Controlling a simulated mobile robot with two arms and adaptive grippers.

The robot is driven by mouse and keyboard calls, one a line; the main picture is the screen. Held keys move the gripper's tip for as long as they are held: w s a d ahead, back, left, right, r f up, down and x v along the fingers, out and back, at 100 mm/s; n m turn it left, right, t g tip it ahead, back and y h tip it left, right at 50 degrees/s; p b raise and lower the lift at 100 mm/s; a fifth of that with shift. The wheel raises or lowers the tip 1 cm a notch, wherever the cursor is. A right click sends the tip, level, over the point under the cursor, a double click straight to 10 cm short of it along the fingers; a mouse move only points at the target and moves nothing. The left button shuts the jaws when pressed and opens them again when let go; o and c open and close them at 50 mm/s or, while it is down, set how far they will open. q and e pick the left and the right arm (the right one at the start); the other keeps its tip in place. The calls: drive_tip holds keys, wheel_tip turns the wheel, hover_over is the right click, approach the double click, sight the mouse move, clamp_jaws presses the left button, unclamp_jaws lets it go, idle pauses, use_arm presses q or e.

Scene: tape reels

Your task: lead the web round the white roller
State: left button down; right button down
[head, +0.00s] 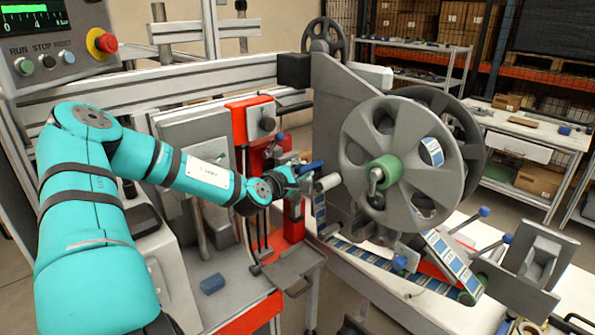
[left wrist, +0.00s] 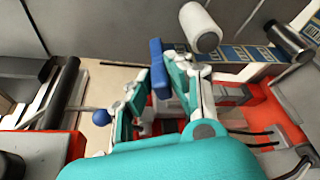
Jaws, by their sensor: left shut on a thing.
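The web is a strip with blue and white labels (head: 385,275). In the head view it runs from the lower right of the big reel (head: 365,125) leftward, then up towards the white roller (head: 328,182). My left gripper (head: 304,176) is just left of that roller, shut on a blue tab (head: 311,166). In the left wrist view my left gripper (left wrist: 160,90) holds the blue tab (left wrist: 158,68). There the web (left wrist: 245,53) passes near the white roller (left wrist: 200,28) and reaches towards the tab; their join is hidden by the fingers.
A bare metal roller (left wrist: 288,42) lies right of the white one in the left wrist view. A red-framed unit (head: 270,150) stands close behind my left gripper. A blue block (head: 212,284) lies on the machine below. Blue-knobbed levers (head: 484,212) stick up at the right.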

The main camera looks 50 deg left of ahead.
use_arm(q)
drive_tip(key=d+b, duration=0.3)
drive_tip(key=d, duration=0.5)
drive_tip(key=shift+d+r, duration=0.25)
drive_tip(key=shift+r, duration=0.1)
drive_tip(key=shift+r, duration=0.1)
